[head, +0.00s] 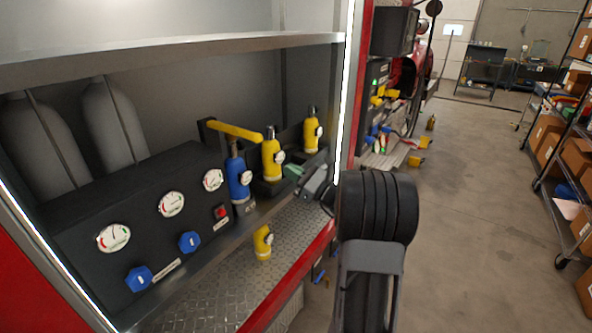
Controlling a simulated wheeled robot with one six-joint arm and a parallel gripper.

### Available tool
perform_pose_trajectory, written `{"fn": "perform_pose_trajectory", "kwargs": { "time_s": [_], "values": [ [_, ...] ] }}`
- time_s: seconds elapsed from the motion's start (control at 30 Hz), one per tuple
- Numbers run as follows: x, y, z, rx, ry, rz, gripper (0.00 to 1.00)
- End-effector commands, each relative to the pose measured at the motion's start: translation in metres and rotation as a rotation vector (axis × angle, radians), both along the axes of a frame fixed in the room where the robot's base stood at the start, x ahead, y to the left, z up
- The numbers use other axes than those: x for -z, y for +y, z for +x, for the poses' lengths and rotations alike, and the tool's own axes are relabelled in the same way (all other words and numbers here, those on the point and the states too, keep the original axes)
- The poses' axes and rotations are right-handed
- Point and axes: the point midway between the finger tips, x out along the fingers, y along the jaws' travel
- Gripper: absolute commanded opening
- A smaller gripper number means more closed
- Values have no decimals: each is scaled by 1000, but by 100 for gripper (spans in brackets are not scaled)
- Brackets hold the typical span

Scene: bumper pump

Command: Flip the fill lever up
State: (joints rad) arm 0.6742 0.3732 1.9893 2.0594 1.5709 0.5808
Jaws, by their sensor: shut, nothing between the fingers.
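A long yellow lever (235,131) extends from a dark bracket at the top right of the black panel, and slopes slightly down to the right. It looks like the fill lever, but no label on it is readable. Its right end is near the top of a yellow cylinder. My gripper (294,172) is shut and empty, to the right of and below the lever, apart from it. It points left, into the compartment, in front of the yellow cylinders. The small green piece at its tip is too small to tell apart from the fingers.
A blue cylinder (237,178) and two yellow cylinders (271,160) (311,130) with gauges stand by the lever. The black panel (150,215) carries gauges, blue knobs and a red button. Another yellow fitting (262,243) is on the tread-plate ledge (210,285). A shelf (170,45) runs above.

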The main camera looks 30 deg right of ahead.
Motion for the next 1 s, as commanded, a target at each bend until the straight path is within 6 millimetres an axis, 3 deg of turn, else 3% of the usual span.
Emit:
{"fn": "perform_pose_trajectory", "kwargs": {
  "time_s": [0.33,0.6,1.0],
  "values": [
    [-26,32,51,-2,0,-1,0],
    [-51,39,59,0,0,-2,0],
    [-56,41,62,0,1,0,0]
  ]
}}
